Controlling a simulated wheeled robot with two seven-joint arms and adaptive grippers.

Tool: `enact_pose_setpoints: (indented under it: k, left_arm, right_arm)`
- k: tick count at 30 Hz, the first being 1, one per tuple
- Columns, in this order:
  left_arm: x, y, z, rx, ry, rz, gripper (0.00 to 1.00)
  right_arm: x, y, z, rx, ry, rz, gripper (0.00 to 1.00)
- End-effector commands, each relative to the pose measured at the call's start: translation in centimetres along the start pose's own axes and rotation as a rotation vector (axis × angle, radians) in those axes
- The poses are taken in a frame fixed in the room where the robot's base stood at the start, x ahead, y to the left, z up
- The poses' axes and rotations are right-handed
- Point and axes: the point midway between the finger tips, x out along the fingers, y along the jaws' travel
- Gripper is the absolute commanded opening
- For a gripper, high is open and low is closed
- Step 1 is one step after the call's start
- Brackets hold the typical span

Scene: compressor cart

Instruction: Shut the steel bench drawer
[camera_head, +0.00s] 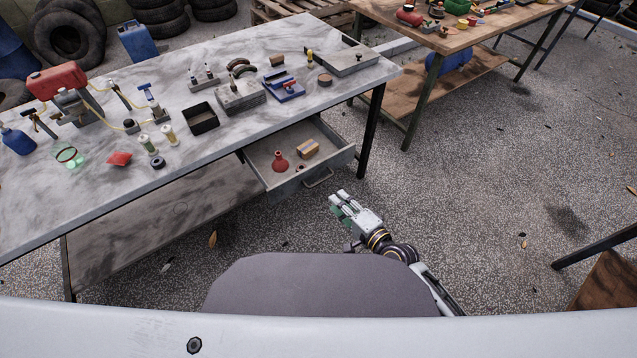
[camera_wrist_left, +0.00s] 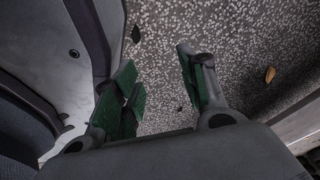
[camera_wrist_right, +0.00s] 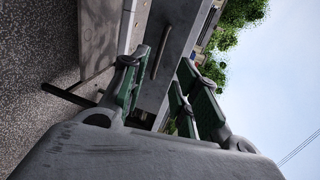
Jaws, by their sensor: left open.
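The steel drawer (camera_head: 335,166) hangs pulled out from under the grey bench top, with its bar handle (camera_head: 318,180) on the front. Inside it are a red funnel-like object (camera_head: 280,163) and a tan block (camera_head: 308,149). My right gripper (camera_head: 338,199) is open and empty, just in front of the drawer and apart from it. In the right wrist view the drawer front (camera_wrist_right: 180,35) and the handle (camera_wrist_right: 161,50) appear beyond and between the spread fingers. My left gripper (camera_wrist_left: 160,85) is open and empty over the floor, and does not show in the head view.
A bench leg (camera_head: 371,130) stands right of the drawer. A wooden bench (camera_head: 455,80) stands behind. Floor to the right is mostly free.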

Motion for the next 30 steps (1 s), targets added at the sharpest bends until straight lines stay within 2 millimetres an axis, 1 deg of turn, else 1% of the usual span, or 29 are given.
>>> enact_pose_setpoints:
  k: [3, 24, 30]
  left_arm:
    - [0.1, 0.0, -0.1, 0.0, 0.001, 0.0, 0.42]
    - [0.0, 0.2, -1.3, -0.002, 0.01, 0.003, 0.42]
    - [0.1, 0.6, -1.3, -0.005, 0.01, 0.006, 0.42]
  right_arm:
    - [1.3, -0.1, 0.0, 0.0, 0.0, -0.002, 0.3]
    - [8.4, 0.0, 0.0, 0.0, 0.0, -0.001, 0.3]
    - [10.3, 0.0, 0.0, 0.0, 0.0, 0.0, 0.3]
